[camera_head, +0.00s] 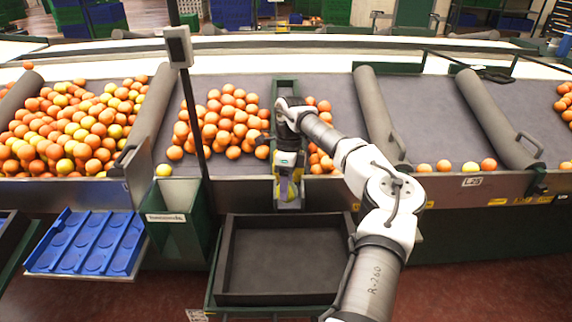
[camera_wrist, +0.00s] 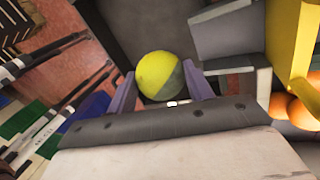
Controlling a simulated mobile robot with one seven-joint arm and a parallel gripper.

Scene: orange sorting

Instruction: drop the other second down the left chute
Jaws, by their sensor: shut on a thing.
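My gripper (camera_head: 288,190) points down at the front edge of the sorting table, above the black crate. In the wrist view its two purple fingers (camera_wrist: 161,88) are shut on a yellow-green fruit with a grey-green patch (camera_wrist: 158,72), the second. In the head view the held fruit is small and partly hidden by the fingers. The left chute (camera_head: 178,235) is a green box with a white label, left of my gripper and apart from it.
An empty black crate (camera_head: 228,262) stands below my gripper. A blue tray (camera_head: 88,243) lies at the left. Orange piles (camera_head: 222,120) lie on the grey table between padded dividers (camera_head: 152,118).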

